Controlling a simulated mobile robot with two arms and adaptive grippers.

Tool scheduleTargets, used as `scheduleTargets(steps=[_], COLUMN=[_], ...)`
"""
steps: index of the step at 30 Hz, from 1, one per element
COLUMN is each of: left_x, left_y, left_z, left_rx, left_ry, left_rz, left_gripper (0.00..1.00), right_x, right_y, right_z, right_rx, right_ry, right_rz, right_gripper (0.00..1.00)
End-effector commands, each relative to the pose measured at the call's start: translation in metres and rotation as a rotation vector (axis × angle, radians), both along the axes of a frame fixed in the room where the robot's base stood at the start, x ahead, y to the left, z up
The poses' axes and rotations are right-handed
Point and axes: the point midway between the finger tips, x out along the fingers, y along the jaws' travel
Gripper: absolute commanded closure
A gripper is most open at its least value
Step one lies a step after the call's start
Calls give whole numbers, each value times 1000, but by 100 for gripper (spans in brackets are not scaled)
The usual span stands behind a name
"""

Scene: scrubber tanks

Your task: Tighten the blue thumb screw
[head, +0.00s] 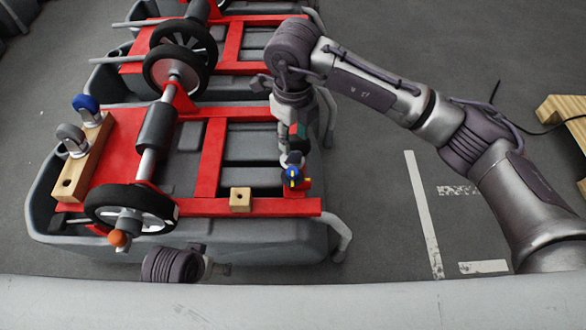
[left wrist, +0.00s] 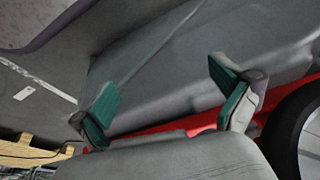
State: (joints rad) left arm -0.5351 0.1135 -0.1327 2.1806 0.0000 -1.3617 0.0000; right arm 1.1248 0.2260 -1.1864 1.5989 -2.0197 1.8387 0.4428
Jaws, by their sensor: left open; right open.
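The blue thumb screw (head: 293,177), with a yellow mark on it, sits at the right end of the red frame of the front tank. My right gripper (head: 293,160) points down directly above and behind it. It is open, and whether its fingers touch the screw is hard to tell. My left gripper (left wrist: 166,100) is open and empty in the left wrist view, with green finger pads facing the grey tank wall. In the head view its arm shows low at the front edge, and its fingers are not clear.
The red frame (head: 255,207) carries a small wooden block (head: 240,199) and a black wheel (head: 130,207) with an orange knob (head: 119,238). A wooden block (head: 80,170) holds a blue caster (head: 86,104) and a grey caster (head: 71,138).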

Motion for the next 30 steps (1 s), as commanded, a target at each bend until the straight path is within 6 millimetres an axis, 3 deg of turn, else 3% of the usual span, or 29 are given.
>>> scheduleTargets(steps=[15, 21, 30], left_x=[-11, -15, -16], left_y=[2, 3, 3], left_z=[54, 65, 68], left_rx=[-1, -1, -1], left_ry=[-31, -35, -37], left_rz=[3, 4, 5], left_gripper=[0, 0, 0], right_x=[-2, -1, -1], right_y=[1, 1, 1], right_z=[-105, -123, -126], right_rx=[4, 6, 6], right_ry=[6, 4, 5], right_rz=[1, 1, 2], right_gripper=[57, 57, 57])
